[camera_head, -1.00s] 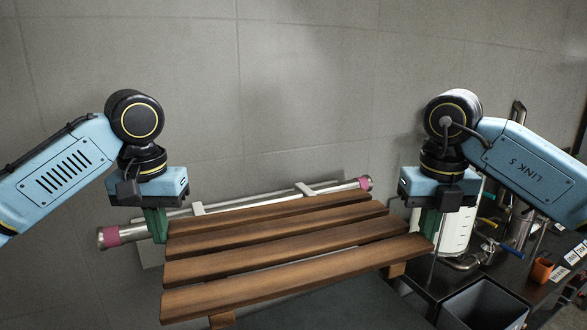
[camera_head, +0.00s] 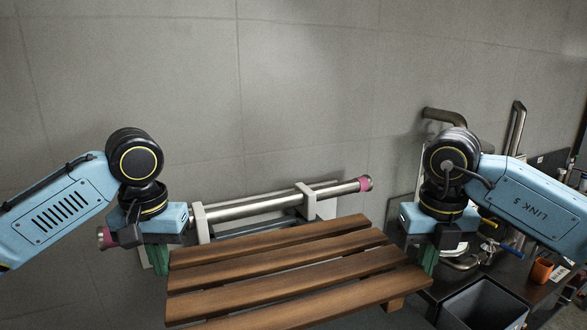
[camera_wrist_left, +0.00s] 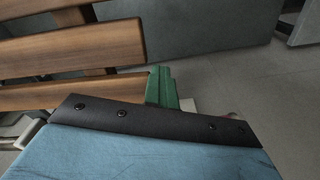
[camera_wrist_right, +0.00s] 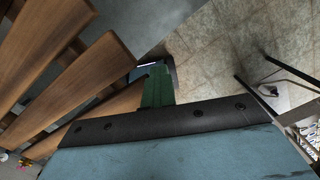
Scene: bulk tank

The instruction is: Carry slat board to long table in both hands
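The slat board (camera_head: 285,284), made of several brown wooden slats on cross battens, lies across the lower middle of the head view, between my two grippers. My left gripper (camera_head: 160,262) has its green fingers closed at the board's left end. My right gripper (camera_head: 430,262) has its green fingers closed at the right end. Slat ends meet the green fingers in the left wrist view (camera_wrist_left: 160,86) and the right wrist view (camera_wrist_right: 157,88). The board's near edge is cut off in the head view. I cannot tell which surface is the long table.
A steel pipe (camera_head: 255,207) with pink ends runs along the grey wall behind the board. At the right, a dark counter (camera_head: 512,272) carries an orange cup (camera_head: 541,270) and metal fittings. A grey open bin (camera_head: 483,305) stands at the lower right.

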